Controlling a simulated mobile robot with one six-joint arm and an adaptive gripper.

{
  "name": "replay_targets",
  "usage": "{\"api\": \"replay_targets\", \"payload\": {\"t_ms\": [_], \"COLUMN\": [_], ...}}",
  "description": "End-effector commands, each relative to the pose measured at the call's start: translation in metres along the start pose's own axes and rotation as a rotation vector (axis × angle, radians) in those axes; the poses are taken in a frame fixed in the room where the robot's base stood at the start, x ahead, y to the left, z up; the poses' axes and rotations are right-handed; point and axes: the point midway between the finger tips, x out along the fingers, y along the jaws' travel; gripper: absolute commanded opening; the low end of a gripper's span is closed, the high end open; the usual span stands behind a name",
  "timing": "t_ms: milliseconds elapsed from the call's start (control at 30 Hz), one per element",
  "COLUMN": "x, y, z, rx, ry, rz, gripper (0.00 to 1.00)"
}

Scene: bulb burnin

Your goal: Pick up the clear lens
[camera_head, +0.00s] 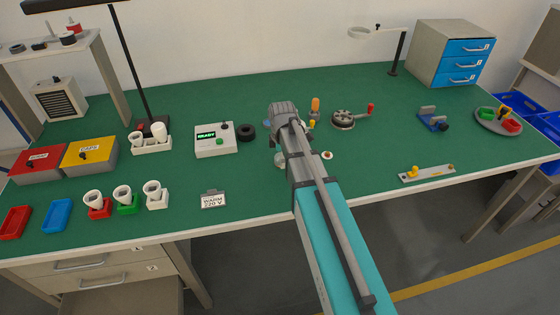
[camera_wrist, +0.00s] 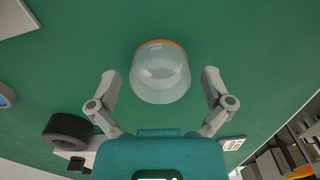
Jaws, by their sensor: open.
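The clear lens (camera_wrist: 160,75), a translucent dome with an orange rim along its far edge, is on the green bench top in the middle of the wrist view. My gripper (camera_wrist: 160,82) is open, with one finger on each side of the lens and a visible gap on both sides. I cannot tell how high the fingertips are above the bench. In the head view a pale rounded edge of the lens (camera_head: 280,160) shows beside my arm; the rest of it is hidden. My gripper's fingertips are mostly hidden there by the wrist.
A black ring (camera_head: 247,132) and a white box with a green display (camera_head: 215,140) stand to the left. A small white disc with a red centre (camera_head: 327,155) lies close to my arm.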

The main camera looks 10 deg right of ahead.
Motion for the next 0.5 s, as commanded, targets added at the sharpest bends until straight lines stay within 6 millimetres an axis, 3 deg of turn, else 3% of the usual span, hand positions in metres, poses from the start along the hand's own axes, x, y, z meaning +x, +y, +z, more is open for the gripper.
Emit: {"api": "replay_targets", "payload": {"t_ms": [400,433,500], "x": [-0.0003,-0.0003,-0.0003], "y": [0.0000,0.0000,-0.0001], "z": [-0.0004,-0.0004,-0.0005], "rx": [-0.001,-0.001,-0.001], "ry": [0.000,0.000,0.000], "rz": [0.000,0.000,0.000], "gripper": [1.00,0.98,0.85]}}
